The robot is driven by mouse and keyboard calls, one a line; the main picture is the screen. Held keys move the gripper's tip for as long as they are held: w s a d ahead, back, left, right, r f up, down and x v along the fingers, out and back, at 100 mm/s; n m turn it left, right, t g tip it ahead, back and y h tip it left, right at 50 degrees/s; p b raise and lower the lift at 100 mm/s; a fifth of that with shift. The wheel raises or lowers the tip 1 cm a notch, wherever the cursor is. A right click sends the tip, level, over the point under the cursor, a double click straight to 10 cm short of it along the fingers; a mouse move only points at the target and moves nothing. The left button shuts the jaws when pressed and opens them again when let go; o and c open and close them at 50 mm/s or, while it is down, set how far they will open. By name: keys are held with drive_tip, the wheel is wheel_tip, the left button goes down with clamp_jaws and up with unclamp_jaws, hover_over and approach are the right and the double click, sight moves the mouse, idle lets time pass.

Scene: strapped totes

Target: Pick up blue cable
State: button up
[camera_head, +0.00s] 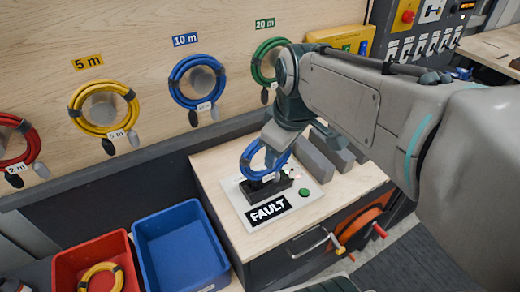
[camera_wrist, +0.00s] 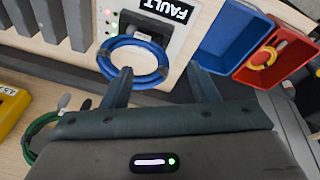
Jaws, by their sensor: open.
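A coiled blue cable (camera_head: 246,163) stands at the black block of the tester plate labelled FAULT (camera_head: 239,205), on the wooden bench. The coil also shows in the wrist view (camera_wrist: 104,66), just beyond my fingertips. My gripper (camera_head: 277,139) is over the bench at the coil, partly hiding it in the head view. In the wrist view my gripper (camera_wrist: 160,70) has its two fingers spread wide, with the coil's right part toward the gap and the left fingertip close to the coil's near edge. I cannot tell whether they touch. A second blue coil (camera_head: 175,87) hangs on the wall under the 10 m label.
Red (camera_head: 26,132), yellow (camera_head: 77,113) and green (camera_head: 256,63) coils hang on wall pegs. A blue tote (camera_head: 180,250) and a red tote (camera_head: 65,268) holding a yellow coil stand left of the bench. Grey blocks (camera_head: 316,160) stand behind the tester.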

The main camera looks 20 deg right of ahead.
drive_tip(key=w+d+r+n+g+b, duration=0.1)
drive_tip(key=w+r+n+b, duration=0.1)
drive_tip(key=w+n, duration=1)
drive_tip(key=shift+n, duration=0.7)
drive_tip(key=f, duration=0.5)
drive_tip(key=w+f, duration=0.1)
drive_tip(key=f, duration=0.2)
drive_tip(key=shift+f, duration=0.1)
drive_tip(key=shift+w+f+p, duration=0.15)
drive_tip(key=shift+f+p, duration=0.3)
drive_tip(key=shift+f, duration=0.9)
drive_tip(key=shift+w+f+p, duration=0.1)
drive_tip(key=shift+f+p, duration=0.35)
drive_tip(key=shift+f, duration=0.85)
clamp_jaws()
drive_tip(key=shift+r, duration=0.2)
